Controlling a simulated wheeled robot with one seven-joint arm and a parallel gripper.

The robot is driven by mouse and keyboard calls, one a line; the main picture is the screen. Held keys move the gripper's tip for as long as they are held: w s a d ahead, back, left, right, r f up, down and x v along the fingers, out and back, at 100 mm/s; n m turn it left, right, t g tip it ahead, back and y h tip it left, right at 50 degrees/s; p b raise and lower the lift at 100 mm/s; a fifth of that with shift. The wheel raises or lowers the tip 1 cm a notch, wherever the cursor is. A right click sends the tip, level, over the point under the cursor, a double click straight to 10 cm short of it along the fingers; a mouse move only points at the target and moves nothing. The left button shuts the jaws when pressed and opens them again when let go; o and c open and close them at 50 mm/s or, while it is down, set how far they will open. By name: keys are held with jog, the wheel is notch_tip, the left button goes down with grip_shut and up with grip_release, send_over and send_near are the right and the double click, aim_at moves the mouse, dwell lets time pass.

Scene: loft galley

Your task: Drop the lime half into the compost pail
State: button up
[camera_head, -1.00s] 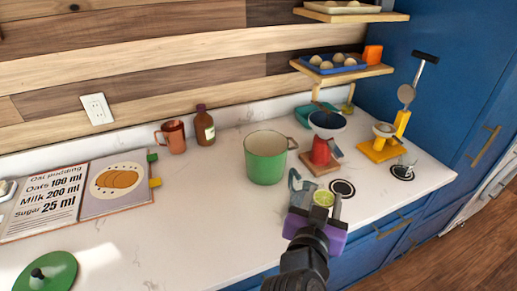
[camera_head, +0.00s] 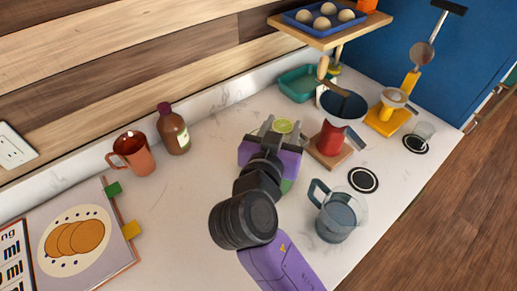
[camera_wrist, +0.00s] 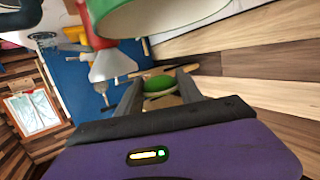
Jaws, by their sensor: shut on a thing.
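My gripper (camera_head: 283,132) is shut on the lime half (camera_head: 283,126), which shows its pale green cut face between the fingertips. In the wrist view the lime half (camera_wrist: 158,83) is a green dome between the two fingers (camera_wrist: 160,92). The green compost pail (camera_head: 287,186) is mostly hidden behind my gripper and wrist in the head view; only a sliver shows. In the wrist view the pail's curved green wall and pale rim (camera_wrist: 150,18) fill the top edge. I cannot tell whether the lime half is directly over its opening.
A glass jug (camera_head: 340,218) stands at the counter's front edge. A red-based grinder or scale (camera_head: 331,138) stands right of my gripper. A copper mug (camera_head: 132,153) and brown bottle (camera_head: 173,130) stand at left. A shelf (camera_head: 330,32) overhangs behind.

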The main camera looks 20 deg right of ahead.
jog(key=shift+w+f, duration=0.15)
jog(key=shift+f, duration=0.25)
notch_tip(320, 180, down, 5)
jog(key=b, duration=0.3)
jog(key=shift+f+b, duration=0.1)
jog(key=shift+b, duration=0.2)
jog(key=o, duration=1.5)
jog(key=shift+c, duration=0.2)
jog(key=b+v, duration=0.1)
jog(key=v, duration=0.7)
jog(key=shift+f+b, duration=0.1)
jog(key=shift+b, duration=0.3)
